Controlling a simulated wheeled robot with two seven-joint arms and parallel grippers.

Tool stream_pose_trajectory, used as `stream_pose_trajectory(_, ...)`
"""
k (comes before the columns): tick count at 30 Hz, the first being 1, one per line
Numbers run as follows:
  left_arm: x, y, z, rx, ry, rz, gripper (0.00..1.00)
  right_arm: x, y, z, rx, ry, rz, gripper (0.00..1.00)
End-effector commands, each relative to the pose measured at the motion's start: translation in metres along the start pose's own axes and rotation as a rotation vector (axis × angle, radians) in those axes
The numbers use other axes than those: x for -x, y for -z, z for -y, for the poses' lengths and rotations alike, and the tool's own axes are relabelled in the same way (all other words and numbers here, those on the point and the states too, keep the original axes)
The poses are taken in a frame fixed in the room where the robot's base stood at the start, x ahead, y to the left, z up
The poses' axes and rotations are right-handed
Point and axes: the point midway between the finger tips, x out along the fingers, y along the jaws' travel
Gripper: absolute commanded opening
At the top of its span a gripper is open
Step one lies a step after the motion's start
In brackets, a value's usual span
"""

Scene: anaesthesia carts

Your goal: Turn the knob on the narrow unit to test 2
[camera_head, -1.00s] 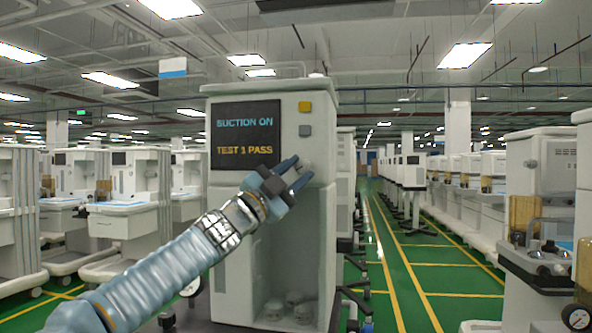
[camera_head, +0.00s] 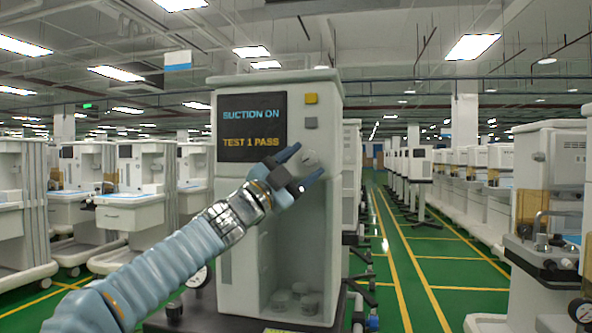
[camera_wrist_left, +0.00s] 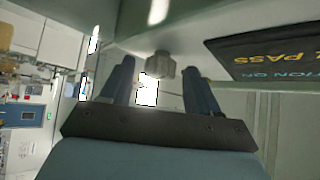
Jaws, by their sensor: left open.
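The narrow unit (camera_head: 228,190) is a tall white cabinet in the middle of the head view. Its dark screen (camera_head: 252,120) reads "SUCTION ON" and "TEST 1 PASS". The round pale knob (camera_head: 310,157) is on the front, below and right of the screen. In the left wrist view the knob (camera_wrist_left: 160,66) appears beyond the fingertips, between their lines. My left gripper (camera_head: 305,167) is open in front of the knob, its fingers spread to either side; contact cannot be told. The knob's pointer is not readable. My right gripper is not seen.
A yellow button (camera_head: 311,99) and a grey button (camera_head: 311,123) are above the knob. Below is an open recess with several round jars (camera_head: 300,298). Other carts stand left and right. A green floor aisle (camera_head: 410,250) is clear on the right.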

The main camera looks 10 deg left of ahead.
Motion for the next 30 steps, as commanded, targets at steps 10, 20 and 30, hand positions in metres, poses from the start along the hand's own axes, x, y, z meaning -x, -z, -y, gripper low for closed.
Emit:
stream_pose_trajectory(10,0.064,-0.003,-0.003,-0.001,0.002,0.001,0.61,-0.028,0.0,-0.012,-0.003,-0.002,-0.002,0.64)
stream_pose_trajectory(20,0.128,-0.001,-0.001,-0.001,0.001,0.001,0.61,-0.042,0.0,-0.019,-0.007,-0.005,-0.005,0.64)
stream_pose_trajectory(30,0.138,0.0,0.0,0.0,0.0,0.0,0.61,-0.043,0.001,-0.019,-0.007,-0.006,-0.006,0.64)
